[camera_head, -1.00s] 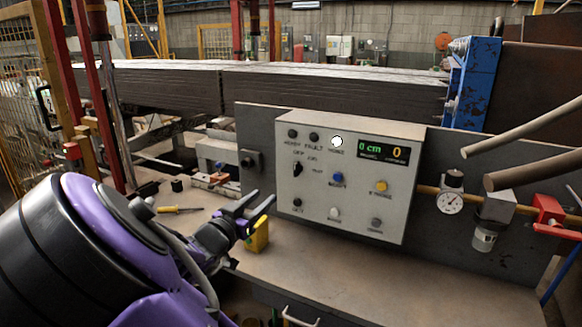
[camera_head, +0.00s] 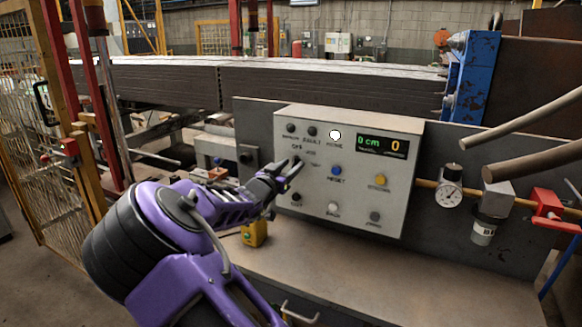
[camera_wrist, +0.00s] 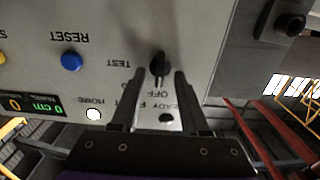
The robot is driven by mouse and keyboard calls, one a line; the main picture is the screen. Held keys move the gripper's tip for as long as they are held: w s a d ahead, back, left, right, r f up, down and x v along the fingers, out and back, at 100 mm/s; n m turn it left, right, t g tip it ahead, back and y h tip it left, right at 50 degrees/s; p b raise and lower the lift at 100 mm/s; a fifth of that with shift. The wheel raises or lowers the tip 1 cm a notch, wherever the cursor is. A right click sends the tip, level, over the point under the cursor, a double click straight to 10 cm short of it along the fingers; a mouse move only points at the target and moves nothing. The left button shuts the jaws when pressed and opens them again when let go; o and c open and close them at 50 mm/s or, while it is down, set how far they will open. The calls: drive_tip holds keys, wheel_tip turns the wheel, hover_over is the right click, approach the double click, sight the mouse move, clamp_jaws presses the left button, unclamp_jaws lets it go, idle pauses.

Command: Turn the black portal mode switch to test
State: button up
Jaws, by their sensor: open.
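The black mode switch (camera_wrist: 160,68) is on the grey control panel, upright in the wrist view, where the panel lettering is upside down. Its lower end lies toward the OFF label, and TEST (camera_wrist: 112,63) is printed to its left. My gripper (camera_wrist: 157,76) is open, one finger on each side of the switch, with gaps visible. In the head view my gripper (camera_head: 284,166) is at the left part of the panel (camera_head: 310,215) and its fingers largely cover the switch. Whether a finger touches it cannot be told.
A blue reset button (camera_wrist: 71,61) and a lit white button (camera_wrist: 93,114) are near the switch. A black knob (camera_wrist: 290,25) stands out on the dark plate beside the panel.

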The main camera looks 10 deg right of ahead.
drive_tip(key=shift+w+d, duration=0.1)
drive_tip(key=shift+w, duration=0.05)
clamp_jaws()
